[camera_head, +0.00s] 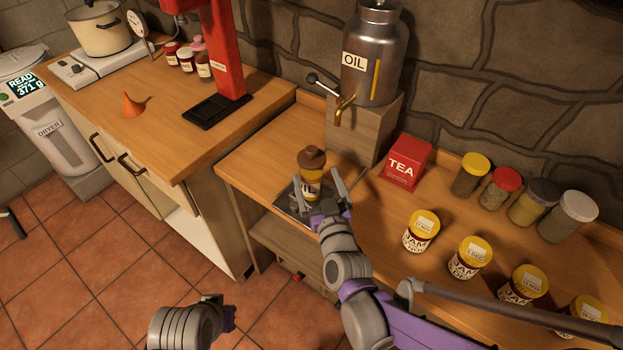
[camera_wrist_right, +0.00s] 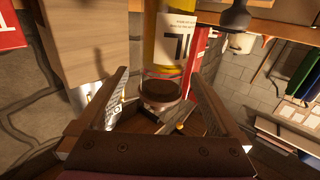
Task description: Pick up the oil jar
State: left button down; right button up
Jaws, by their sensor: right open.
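The oil jar (camera_head: 311,178) is a small glass jar with yellow contents, a pale label and a brown top. It stands upright on a dark plate (camera_head: 288,205) at the lower counter's left end. My right gripper (camera_head: 317,182) is open, its fingers on either side of the jar's lower part in the head view. In the right wrist view, the jar (camera_wrist_right: 178,40) shows ahead between the open fingers (camera_wrist_right: 158,76), with a dark round end nearest. I cannot tell whether a finger touches it. My left arm shows at the bottom, but its fingers are not visible.
A metal oil tank (camera_head: 376,65) with a brass tap sits on a wooden stand (camera_head: 360,132) behind the jar. A red tea box (camera_head: 408,163) stands to the right. Several jam jars (camera_head: 421,230) and spice jars line the counter. A higher counter (camera_head: 160,120) is at left.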

jog(key=x, duration=0.4)
jog(key=shift+w+a+f, duration=0.15)
jog(key=shift+a+f, duration=0.05)
grip_shut()
